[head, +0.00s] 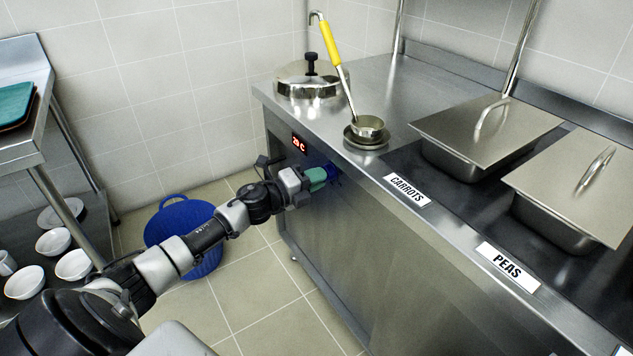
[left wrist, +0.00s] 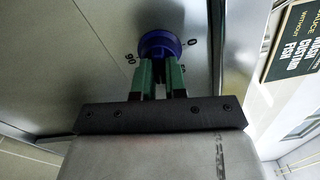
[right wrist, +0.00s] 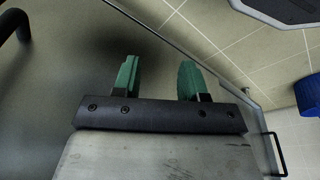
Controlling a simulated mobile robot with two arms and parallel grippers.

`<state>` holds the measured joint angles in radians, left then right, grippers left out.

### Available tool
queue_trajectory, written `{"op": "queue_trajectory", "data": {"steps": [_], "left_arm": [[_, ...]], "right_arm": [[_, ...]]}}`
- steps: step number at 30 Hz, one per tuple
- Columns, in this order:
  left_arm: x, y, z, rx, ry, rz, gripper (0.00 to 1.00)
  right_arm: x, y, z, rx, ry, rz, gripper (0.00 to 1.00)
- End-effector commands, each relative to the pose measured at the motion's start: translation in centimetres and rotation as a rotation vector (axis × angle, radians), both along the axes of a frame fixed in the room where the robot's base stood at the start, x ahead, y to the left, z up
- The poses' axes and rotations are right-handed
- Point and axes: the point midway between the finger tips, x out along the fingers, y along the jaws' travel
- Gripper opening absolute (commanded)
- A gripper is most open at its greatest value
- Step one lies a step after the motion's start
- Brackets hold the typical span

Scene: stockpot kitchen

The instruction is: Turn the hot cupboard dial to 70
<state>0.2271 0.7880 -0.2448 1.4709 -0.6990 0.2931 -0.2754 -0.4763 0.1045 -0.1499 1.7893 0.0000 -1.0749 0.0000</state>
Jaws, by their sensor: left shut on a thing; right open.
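The blue dial (head: 333,172) is on the front panel of the steel hot cupboard (head: 340,255). My left gripper (head: 318,177) is shut on the dial; its green fingers hide part of it. The left wrist view shows the dial (left wrist: 160,42) between the fingertips, with a "0" at its right and a mark like "90" at its left. A red display (head: 299,143) left of the dial seems to read 29 C, but the digits are small. My right gripper (right wrist: 155,75) is open and empty; it shows only in the right wrist view.
A ladle (head: 367,128) with a yellow handle and a lidded pot (head: 309,78) are on the counter. Lidded pans stand behind the CARROTS (head: 407,190) and PEAS (head: 507,267) labels. A blue basket (head: 180,222) is on the floor. Bowls stand on the left shelf.

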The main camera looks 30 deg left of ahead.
Motion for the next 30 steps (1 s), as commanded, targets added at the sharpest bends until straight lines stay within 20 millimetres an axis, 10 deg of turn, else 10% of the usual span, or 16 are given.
{"op": "queue_trajectory", "data": {"steps": [13,30], "left_arm": [[0.0,-0.1,-0.4,0.241,-0.097,-0.001,0.00],[0.0,-0.1,-0.4,0.290,-0.116,-0.003,0.00]], "right_arm": [[0.8,0.0,4.7,0.001,-0.026,-0.004,0.43],[0.8,0.0,5.7,0.001,-0.030,-0.006,0.43]]}}
